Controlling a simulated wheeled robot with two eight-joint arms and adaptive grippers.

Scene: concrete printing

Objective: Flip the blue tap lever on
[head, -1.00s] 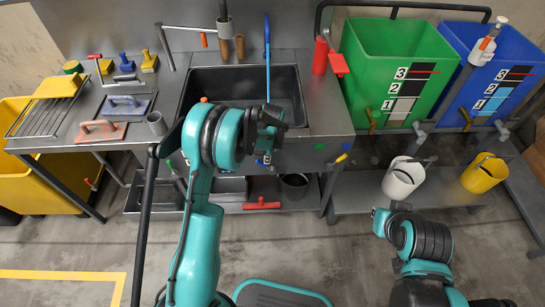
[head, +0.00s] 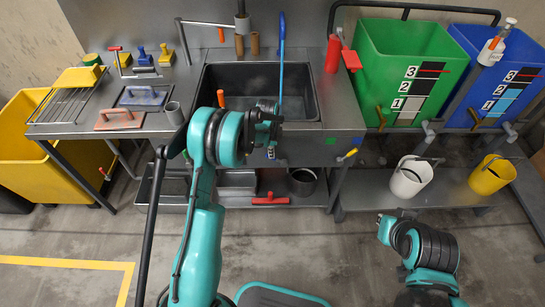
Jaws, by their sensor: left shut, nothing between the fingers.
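A long thin blue piece (head: 282,65) runs from the back wall down over the sink (head: 300,72). I cannot tell whether it is the tap lever. A grey wall pipe (head: 242,20) with an orange lever (head: 220,35) is to its left. My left gripper (head: 271,148) is shut and empty in front of the sink's front edge, below the blue piece in the picture and apart from it. My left wrist hides part of the sink front. My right gripper (head: 382,224) is low at the right, in front of the lower shelf; its fingers are too small to read.
Green (head: 405,60) and blue (head: 500,75) bins with taps stand on the right. White (head: 411,178) and yellow (head: 490,176) buckets are below them. Trowels and a wire rack (head: 65,103) lie on the left bench.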

